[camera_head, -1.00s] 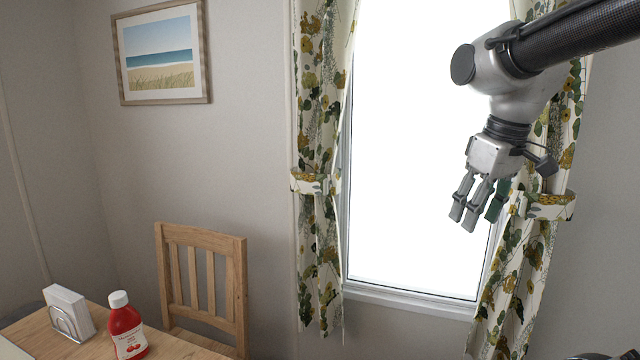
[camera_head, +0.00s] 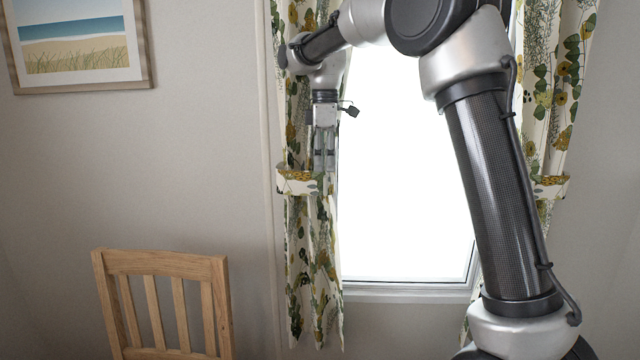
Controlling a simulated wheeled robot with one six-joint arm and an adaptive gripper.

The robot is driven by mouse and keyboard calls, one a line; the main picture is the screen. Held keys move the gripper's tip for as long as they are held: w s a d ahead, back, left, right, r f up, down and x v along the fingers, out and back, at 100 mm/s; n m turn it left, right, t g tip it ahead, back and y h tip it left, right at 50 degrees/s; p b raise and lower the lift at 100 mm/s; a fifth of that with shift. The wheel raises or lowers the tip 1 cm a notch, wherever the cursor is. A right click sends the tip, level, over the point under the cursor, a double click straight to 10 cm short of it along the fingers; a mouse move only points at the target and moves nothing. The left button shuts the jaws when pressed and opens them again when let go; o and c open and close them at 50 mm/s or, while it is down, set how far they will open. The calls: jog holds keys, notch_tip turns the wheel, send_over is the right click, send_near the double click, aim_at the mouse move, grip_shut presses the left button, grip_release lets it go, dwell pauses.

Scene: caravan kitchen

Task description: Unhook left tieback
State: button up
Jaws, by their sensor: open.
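The left tieback (camera_head: 297,183) is a floral band wrapped around the left curtain (camera_head: 312,262), beside the window's left edge. The curtain is gathered at the band and hangs down below it. My gripper (camera_head: 324,168) points down in front of the left curtain, with its fingertips at about the height of the tieback, near its right end. It is open and holds nothing. I cannot tell whether the fingers touch the band. The tieback's hook is not visible.
The right curtain (camera_head: 556,95) has its own tieback (camera_head: 550,187); my arm crosses in front of the bright window (camera_head: 400,190). A wooden chair (camera_head: 165,262) stands at the lower left. A framed beach picture (camera_head: 78,45) hangs on the left wall.

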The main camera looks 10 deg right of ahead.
aim_at(326, 176)
notch_tip(326, 176, down, 7)
jog(key=shift+s+r, duration=0.1)
jog(key=shift+r, duration=0.05)
jog(key=shift+c, duration=0.3)
grip_shut()
